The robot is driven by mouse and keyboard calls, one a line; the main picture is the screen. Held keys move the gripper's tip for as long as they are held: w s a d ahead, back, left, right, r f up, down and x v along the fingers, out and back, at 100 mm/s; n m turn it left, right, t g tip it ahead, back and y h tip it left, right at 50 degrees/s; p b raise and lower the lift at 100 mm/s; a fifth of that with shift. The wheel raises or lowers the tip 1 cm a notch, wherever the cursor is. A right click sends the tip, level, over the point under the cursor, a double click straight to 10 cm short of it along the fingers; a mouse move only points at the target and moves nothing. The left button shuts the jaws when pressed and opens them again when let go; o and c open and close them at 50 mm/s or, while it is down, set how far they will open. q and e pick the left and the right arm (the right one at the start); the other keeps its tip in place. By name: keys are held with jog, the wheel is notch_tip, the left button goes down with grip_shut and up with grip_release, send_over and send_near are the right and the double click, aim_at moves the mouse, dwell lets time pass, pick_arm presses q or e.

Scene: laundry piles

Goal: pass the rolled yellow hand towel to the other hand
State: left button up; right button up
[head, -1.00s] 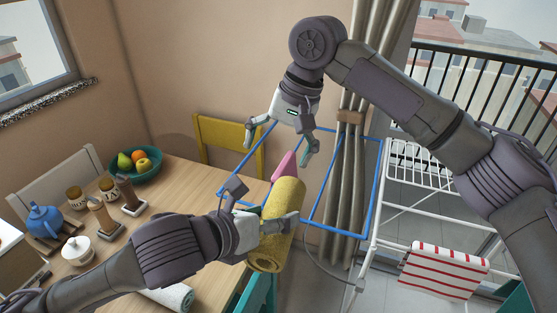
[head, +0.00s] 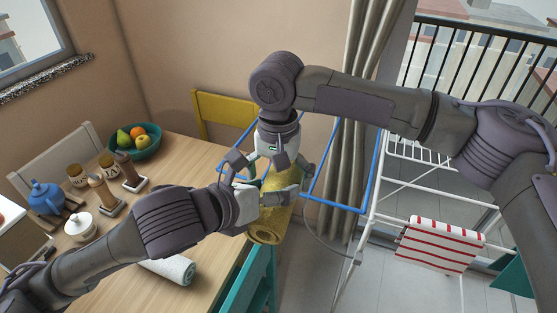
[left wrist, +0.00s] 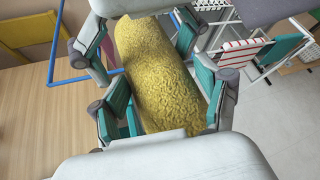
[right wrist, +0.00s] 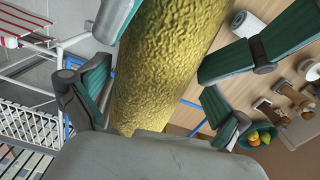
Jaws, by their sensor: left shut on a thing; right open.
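The rolled yellow hand towel (head: 268,229) is held up in the air beside the table's right edge. My left gripper (head: 272,196) is shut around its middle; in the left wrist view the towel (left wrist: 160,75) runs between the teal finger pads. My right gripper (head: 276,175) has come down from above over the towel's upper end. In the right wrist view its teal fingers are open on either side of the towel (right wrist: 160,70), with a gap at the right. The towel's upper end is hidden in the head view by the right gripper.
The wooden table (head: 205,255) holds a rolled white towel (head: 170,268), a blue teapot (head: 47,198) and a fruit bowl (head: 137,142). A yellow chair (head: 222,112) stands behind. A white drying rack (head: 400,200) with blue rails and a striped cloth (head: 440,243) is at right.

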jog(key=shift+f, duration=0.65)
